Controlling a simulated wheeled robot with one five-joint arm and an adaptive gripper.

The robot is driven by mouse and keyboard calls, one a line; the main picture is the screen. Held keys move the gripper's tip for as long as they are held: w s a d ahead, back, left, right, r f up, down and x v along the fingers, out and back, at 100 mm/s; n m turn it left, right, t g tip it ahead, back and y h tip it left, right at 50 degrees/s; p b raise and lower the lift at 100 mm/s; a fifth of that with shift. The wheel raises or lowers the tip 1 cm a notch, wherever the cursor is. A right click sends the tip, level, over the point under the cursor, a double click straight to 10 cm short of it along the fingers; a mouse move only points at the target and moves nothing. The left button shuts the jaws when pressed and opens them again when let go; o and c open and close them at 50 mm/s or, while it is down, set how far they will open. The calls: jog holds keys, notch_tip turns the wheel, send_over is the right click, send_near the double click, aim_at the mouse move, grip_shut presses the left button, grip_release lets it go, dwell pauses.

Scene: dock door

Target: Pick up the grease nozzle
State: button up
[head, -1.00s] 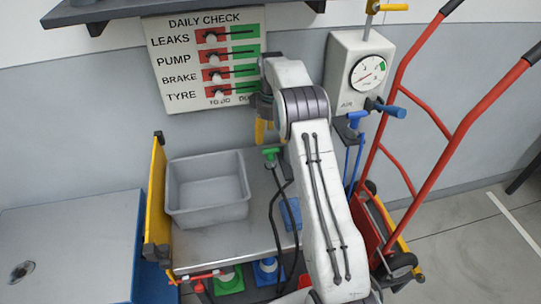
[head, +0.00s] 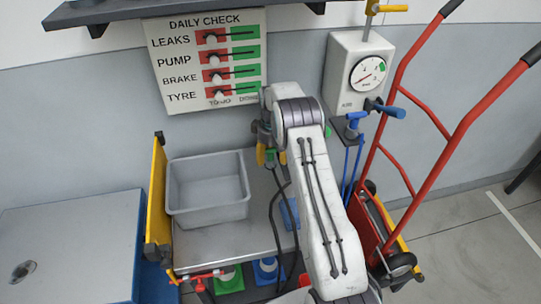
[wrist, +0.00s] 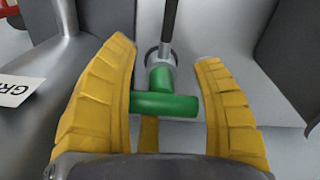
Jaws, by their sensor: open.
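The grease nozzle, a green T-shaped piece with a grey collar and a dark hose, shows in the wrist view (wrist: 165,104). In the head view only a small green part of it (head: 270,157) is visible. My gripper (head: 271,154) is open, with its yellow fingers pointing down on either side of the nozzle. In the wrist view the fingers (wrist: 167,58) flank the green bar. The bar's left end is close to the left finger, and a small gap shows at the right. Whether either finger touches it I cannot tell.
A grey bin (head: 208,212) stands on the metal cart top left of my gripper. A yellow end panel (head: 157,200) rises beside it. An air gauge box (head: 357,75) with blue fittings and a red hand truck (head: 436,165) are at the right. The check board (head: 206,58) hangs behind.

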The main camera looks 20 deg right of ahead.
jog(key=shift+f, duration=1.25)
grip_shut()
